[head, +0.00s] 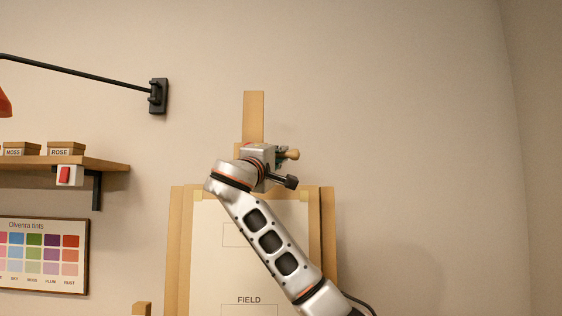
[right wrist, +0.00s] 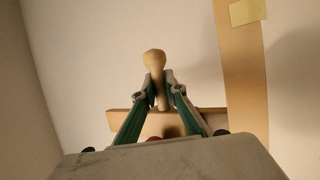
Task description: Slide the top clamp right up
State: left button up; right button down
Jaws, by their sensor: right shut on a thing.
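The easel's wooden mast (head: 254,112) rises above the paper board (head: 208,243) in the head view. The top clamp shows as a wooden bar (right wrist: 206,122) in the right wrist view, with a rounded wooden knob (right wrist: 154,59) standing out from it. My right gripper (head: 283,155) is at the clamp's height by the mast. In the right wrist view my right gripper (right wrist: 160,88) has its two fingers shut around the knob's stem. In the head view my wrist and arm hide most of the clamp. My left gripper is not in view.
A shelf (head: 100,163) with labelled boxes (head: 66,148) is at the left, above a tint chart (head: 44,256). A black wall arm (head: 100,79) reaches in at upper left. The wall around the mast's top and to the right is clear.

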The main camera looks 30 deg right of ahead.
jog(key=shift+r, duration=0.85)
jog(key=c, duration=2.3)
grip_release()
jog(key=shift+f, duration=0.1)
jog(key=shift+c, duration=0.2)
jog(key=v, duration=1.2)
jog(key=shift+f, duration=0.1)
